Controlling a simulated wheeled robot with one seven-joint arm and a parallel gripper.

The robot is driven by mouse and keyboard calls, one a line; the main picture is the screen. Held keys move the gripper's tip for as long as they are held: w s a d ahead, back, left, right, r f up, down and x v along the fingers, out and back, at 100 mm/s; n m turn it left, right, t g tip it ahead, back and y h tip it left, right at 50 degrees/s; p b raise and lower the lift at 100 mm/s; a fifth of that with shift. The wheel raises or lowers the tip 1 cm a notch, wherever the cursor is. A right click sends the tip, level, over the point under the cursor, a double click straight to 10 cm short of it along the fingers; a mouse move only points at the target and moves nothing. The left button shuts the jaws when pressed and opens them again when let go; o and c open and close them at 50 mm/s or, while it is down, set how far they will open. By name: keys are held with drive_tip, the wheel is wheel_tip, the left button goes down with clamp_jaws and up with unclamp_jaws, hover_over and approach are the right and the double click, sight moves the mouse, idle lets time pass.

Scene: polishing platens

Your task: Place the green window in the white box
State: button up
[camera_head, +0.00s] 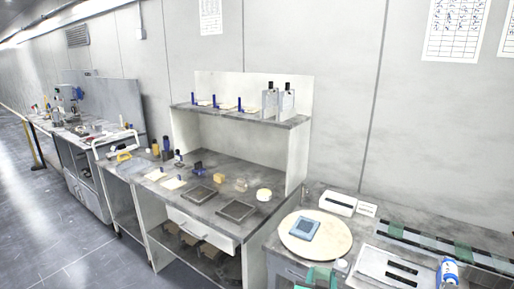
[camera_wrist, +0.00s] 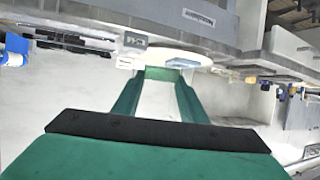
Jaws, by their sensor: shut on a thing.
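My gripper (camera_wrist: 163,82) has green fingers that reach forward in the wrist view. Between their tips is a small green piece, which looks like the green window (camera_wrist: 163,74); its full shape cannot be told. In the head view, green parts of my gripper (camera_head: 318,277) show at the bottom edge, in front of the bench with the round board, and the held piece cannot be told apart there. The white box (camera_head: 338,203) stands at the back of that bench, behind and right of the round board. It has a dark slot in its top. My gripper is apart from it.
A round cream board (camera_head: 297,246) carries a blue-grey square pad (camera_head: 304,229). A white slotted plate (camera_head: 390,268), a blue-and-white bottle (camera_head: 447,272) and a long strip with green patches (camera_head: 425,238) lie to the right. A cluttered workbench (camera_head: 215,228) with a shelf stands left.

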drive_tip(key=a+f+n+y, duration=0.1)
drive_tip(key=a+f, duration=0.3)
drive_tip(key=f, duration=0.5)
drive_tip(key=a+f+n+y, duration=0.1)
drive_tip(key=a+f, duration=0.3)
drive_tip(key=f, duration=0.4)
drive_tip(key=s+a+f, duration=0.3)
drive_tip(key=s+f, duration=0.1)
drive_tip(key=f, duration=0.2)
drive_tip(key=s+a+f+n+y, duration=0.1)
drive_tip(key=s+a+f, duration=0.3)
drive_tip(key=f, duration=0.3)
drive_tip(key=s+a+f+t+y, duration=0.1)
drive_tip(key=s+a+f, duration=0.3)
drive_tip(key=f, duration=0.2)
drive_tip(key=shift+s+f+n, duration=0.25)
drive_tip(key=shift+f+n, duration=0.1)
drive_tip(key=shift+n, duration=0.05)
drive_tip(key=shift+a, duration=0.15)
